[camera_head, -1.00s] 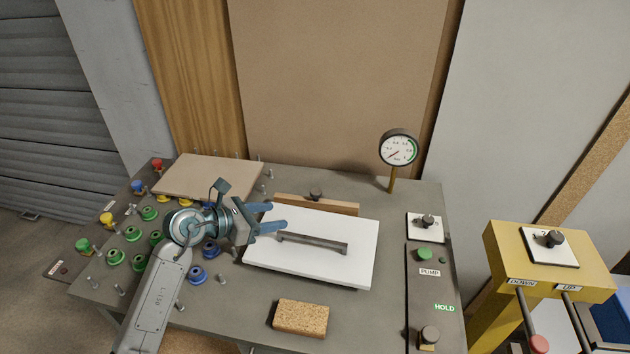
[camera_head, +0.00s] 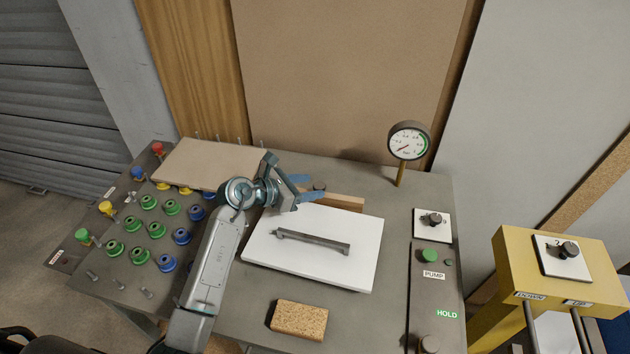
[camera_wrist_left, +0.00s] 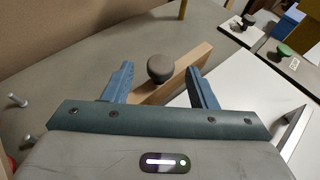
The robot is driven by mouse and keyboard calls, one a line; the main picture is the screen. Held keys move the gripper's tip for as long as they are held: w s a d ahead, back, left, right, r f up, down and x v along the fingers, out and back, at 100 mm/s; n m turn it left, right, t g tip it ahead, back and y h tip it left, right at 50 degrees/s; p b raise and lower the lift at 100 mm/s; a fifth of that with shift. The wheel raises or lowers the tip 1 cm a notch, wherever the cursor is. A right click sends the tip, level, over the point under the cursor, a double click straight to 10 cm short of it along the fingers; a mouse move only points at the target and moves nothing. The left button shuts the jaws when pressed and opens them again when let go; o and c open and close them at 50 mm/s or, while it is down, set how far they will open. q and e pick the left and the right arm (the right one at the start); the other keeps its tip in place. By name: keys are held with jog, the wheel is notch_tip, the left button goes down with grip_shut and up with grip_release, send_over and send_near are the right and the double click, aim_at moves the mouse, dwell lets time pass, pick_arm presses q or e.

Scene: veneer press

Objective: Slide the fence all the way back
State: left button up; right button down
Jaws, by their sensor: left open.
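The fence is a light wooden bar (camera_head: 345,202) along the back edge of the white board, with a dark round knob (camera_head: 319,186) standing on it. My left gripper (camera_head: 312,190) is at the left end of the fence. In the left wrist view my left gripper (camera_wrist_left: 160,88) is open, its two blue fingers on either side of the dark knob (camera_wrist_left: 160,68), apart from it. The wooden fence (camera_wrist_left: 185,76) runs out behind the right finger there. The left part of the fence is hidden by the gripper in the head view. My right gripper is not in view.
A white board (camera_head: 350,265) with a dark bar handle (camera_head: 312,242) lies in front of the fence. A cork block (camera_head: 300,319) is nearer. A gauge (camera_head: 408,141) on a post stands behind right. Bare table lies behind the fence.

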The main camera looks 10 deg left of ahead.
pick_arm(q)
jog(key=shift+x, duration=1.15)
grip_shut()
jog(key=w+b, duration=0.4)
jog(key=w, duration=0.3)
jog(key=shift+w+f, duration=0.2)
jog(key=shift+w, duration=0.2)
jog(key=shift+w+r+b, duration=0.1)
jog(key=shift+w+b, duration=0.3)
jog(key=shift+b, duration=0.05)
jog(key=shift+w+r, duration=0.1)
jog(key=shift+r, duration=0.25)
